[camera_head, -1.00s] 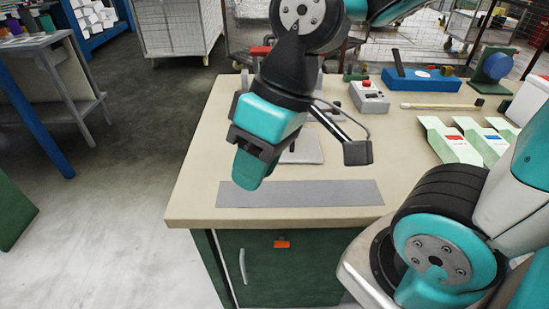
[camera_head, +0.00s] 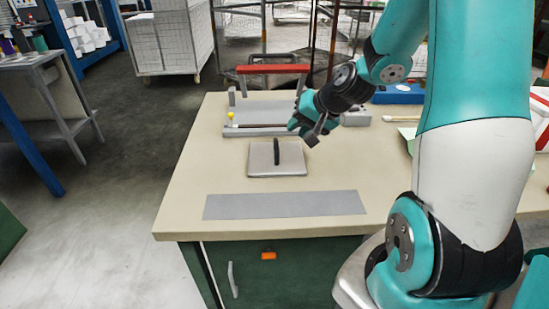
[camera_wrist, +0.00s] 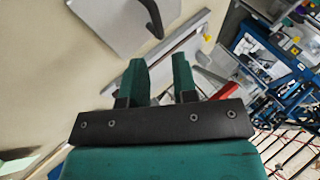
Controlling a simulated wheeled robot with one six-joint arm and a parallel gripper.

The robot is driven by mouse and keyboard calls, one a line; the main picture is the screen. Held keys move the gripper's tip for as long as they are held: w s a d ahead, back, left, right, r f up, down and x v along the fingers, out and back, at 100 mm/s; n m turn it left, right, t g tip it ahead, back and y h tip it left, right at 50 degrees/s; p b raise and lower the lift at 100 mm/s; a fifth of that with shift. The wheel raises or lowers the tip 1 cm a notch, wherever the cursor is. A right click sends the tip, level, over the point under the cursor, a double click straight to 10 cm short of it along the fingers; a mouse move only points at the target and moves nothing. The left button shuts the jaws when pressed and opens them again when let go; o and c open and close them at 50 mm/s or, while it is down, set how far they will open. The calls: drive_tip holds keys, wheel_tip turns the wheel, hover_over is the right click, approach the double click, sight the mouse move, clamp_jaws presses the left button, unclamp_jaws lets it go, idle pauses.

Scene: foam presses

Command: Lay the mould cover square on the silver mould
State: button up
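The mould cover (camera_head: 258,165) looks like a pale grey square plate with an upright dark handle. It lies flat on the bench; in the wrist view it shows at the top left (camera_wrist: 100,14), cut off by the edge. Behind it is a grey press with a red bar (camera_head: 272,69) and a long grey bed (camera_head: 257,131). I cannot tell which grey part is the silver mould, or whether anything lies under the cover. My gripper (camera_head: 311,133) is right of and behind the cover's handle, apart from it. Its teal fingers (camera_wrist: 159,80) are parted and empty.
A flat grey strip (camera_head: 285,204) lies along the bench's front edge. A blue block (camera_head: 398,94) is behind my arm on the right. Bare bench top (camera_head: 205,165) is free left of the cover. Wire cages stand behind the bench.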

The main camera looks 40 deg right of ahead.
sight(277, 144)
drive_tip(key=x, duration=0.5)
drive_tip(key=shift+w+f, duration=0.1)
drive_tip(key=shift+p+x, duration=0.9)
drive_tip(key=shift+x, duration=2.3)
drive_tip(key=shift+d, duration=0.15)
clamp_jaws()
